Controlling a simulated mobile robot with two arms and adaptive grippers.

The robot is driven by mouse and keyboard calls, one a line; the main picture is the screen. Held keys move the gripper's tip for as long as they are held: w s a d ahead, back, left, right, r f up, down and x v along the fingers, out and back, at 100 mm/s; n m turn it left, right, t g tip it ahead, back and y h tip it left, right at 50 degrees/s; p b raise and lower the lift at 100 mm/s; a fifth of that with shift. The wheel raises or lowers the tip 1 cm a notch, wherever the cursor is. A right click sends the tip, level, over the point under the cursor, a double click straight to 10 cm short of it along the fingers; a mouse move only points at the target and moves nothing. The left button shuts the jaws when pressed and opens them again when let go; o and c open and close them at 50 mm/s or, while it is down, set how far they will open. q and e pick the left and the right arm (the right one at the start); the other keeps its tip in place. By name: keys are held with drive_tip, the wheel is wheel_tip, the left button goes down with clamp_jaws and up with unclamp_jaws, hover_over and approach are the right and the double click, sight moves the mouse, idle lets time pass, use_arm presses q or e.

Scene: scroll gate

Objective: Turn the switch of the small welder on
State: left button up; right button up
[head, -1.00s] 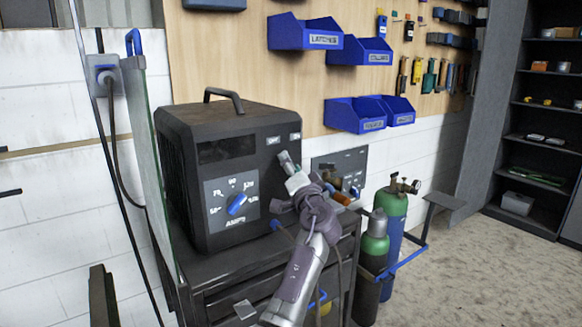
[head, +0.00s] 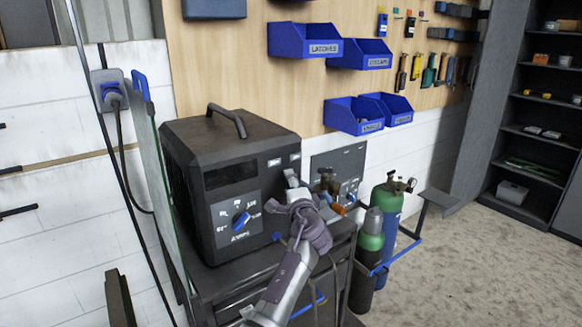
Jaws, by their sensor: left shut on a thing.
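The small welder (head: 205,215) is a dark box with a top handle, standing on a dark cart (head: 235,287). Its front has a blue amps knob (head: 242,221) on a grey dial plate and two small white labels at the upper right. My left gripper (head: 291,180) is at the front's right side, just below those labels. It is shut on the welder's switch, which its fingers and wrist hide. My right gripper is not in view.
Another grey panel (head: 350,160) with fittings stands right of the welder. Green and blue gas cylinders (head: 385,210) stand in a blue-railed holder beside the cart. Blue bins (head: 355,116) hang above. A clear upright sheet (head: 150,150) is at the left. Open floor lies at the right.

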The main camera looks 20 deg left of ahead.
use_arm(q)
drive_tip(key=shift+r+m+g+p, duration=0.15)
drive_tip(key=shift+m+g+p, duration=0.75)
drive_tip(key=shift+m+p, duration=1.55)
drive_tip(key=shift+r+m+g+p, duration=0.1)
drive_tip(key=shift+m+g+p, duration=1)
drive_tip(key=shift+p, duration=2.5)
drive_tip(key=shift+h, duration=0.3)
drive_tip(key=o, duration=1.2)
drive_tip(key=shift+w+f, duration=0.1)
drive_tip(key=shift+c, duration=0.2)
drive_tip(key=v, duration=1.2)
drive_tip(key=shift+f, duration=0.15)
